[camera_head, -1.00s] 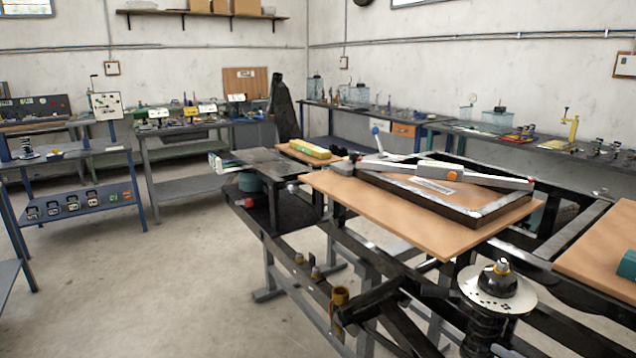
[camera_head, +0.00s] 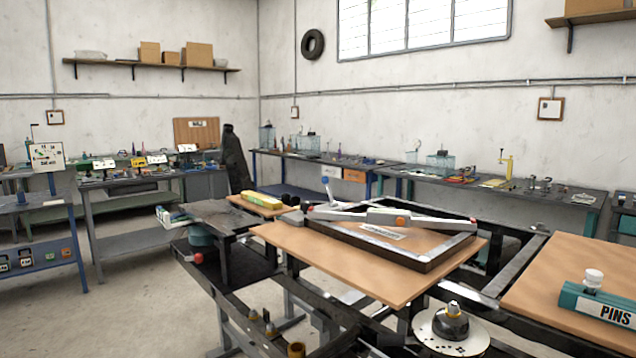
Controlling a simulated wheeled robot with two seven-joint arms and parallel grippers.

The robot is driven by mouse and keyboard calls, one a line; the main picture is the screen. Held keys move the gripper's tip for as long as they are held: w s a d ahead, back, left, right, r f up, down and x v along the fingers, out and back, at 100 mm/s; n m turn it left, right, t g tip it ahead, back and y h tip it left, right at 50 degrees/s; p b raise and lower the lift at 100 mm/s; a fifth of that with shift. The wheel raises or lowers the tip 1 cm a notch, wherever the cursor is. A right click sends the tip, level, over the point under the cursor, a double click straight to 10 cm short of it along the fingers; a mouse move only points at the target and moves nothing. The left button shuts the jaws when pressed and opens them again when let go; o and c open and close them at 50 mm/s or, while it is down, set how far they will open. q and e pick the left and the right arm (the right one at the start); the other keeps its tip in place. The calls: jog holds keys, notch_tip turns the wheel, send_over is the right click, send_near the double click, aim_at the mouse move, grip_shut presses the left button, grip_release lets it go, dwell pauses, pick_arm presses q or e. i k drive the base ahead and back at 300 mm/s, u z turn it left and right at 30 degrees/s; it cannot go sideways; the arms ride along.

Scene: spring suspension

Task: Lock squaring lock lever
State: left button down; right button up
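A dark rectangular frame with pale metal edges (camera_head: 428,262) lies on a wooden board (camera_head: 350,268) right of centre. A pale jointed bar (camera_head: 440,221) with an orange disc at its middle lies across the frame's far side. Near the bar's left end a short lever with a blue ball knob (camera_head: 325,182) stands up, tilted slightly. It looks like the lock lever, but whether it is locked cannot be told. Neither of my grippers is in view.
The board rests on a dark metal structure with a round pale plate (camera_head: 423,324) at its front. A teal PINS box (camera_head: 600,302) is on another board at right. A yellow block (camera_head: 262,200) lies behind left. Open floor is at left.

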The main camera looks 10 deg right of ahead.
aim_at(325, 180)
jog(key=u, duration=0.9)
jog(key=i, duration=3.9)
jog(key=z, duration=3.65)
